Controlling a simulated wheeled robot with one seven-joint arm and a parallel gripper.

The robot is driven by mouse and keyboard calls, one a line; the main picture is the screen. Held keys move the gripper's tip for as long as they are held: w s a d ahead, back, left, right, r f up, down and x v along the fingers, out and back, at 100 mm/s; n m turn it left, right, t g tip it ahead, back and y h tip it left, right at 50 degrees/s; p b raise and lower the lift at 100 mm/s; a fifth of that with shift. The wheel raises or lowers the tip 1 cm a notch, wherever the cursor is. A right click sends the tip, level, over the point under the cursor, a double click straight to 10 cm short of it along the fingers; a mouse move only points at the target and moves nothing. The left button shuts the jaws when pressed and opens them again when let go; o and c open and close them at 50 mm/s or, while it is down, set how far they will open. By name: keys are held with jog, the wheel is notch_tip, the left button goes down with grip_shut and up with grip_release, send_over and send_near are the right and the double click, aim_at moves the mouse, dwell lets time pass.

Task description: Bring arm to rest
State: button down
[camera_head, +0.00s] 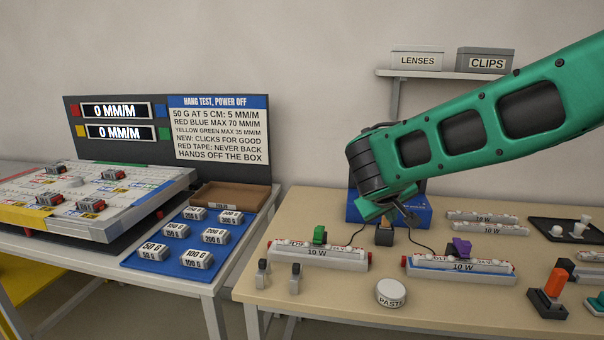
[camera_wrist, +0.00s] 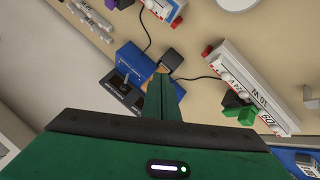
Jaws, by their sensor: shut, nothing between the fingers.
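My green arm (camera_head: 480,130) reaches in from the right in the head view, bent down over the tan bench. My gripper (camera_head: 390,210) hangs in front of the blue box at the back of the bench. In the wrist view my gripper (camera_wrist: 163,98) shows its green fingers together with nothing held. A small dark block with a tan face (camera_head: 384,236) is just below the fingertips in the head view; whether they touch it I cannot tell.
The blue box (camera_head: 428,212) stands behind my gripper. Labelled 10 W bars (camera_head: 318,254) (camera_head: 460,268) with green and purple clips lie left and right. A wall shelf (camera_head: 440,74) holds boxes. A left table carries weights on a blue mat (camera_head: 150,262).

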jog(key=s+d+f+m+g, duration=0.2)
jog(key=s+d+m+g, duration=0.25)
jog(key=s+d, duration=1.1)
jog(key=s+d+f+m+g+y, duration=0.1)
jog(key=s+f+m+y, duration=0.1)
jog(key=s, duration=0.9)
jog(key=s+d+f+m+g+y, duration=0.1)
jog(key=s+f+m+g+y, duration=0.1)
jog(key=s, duration=1)
jog(key=shift+s+d+f+m+y, duration=0.2)
jog(key=shift+d+f+m+y, duration=0.1)
jog(key=shift+m, duration=0.25)
jog(key=shift+g, duration=0.35)
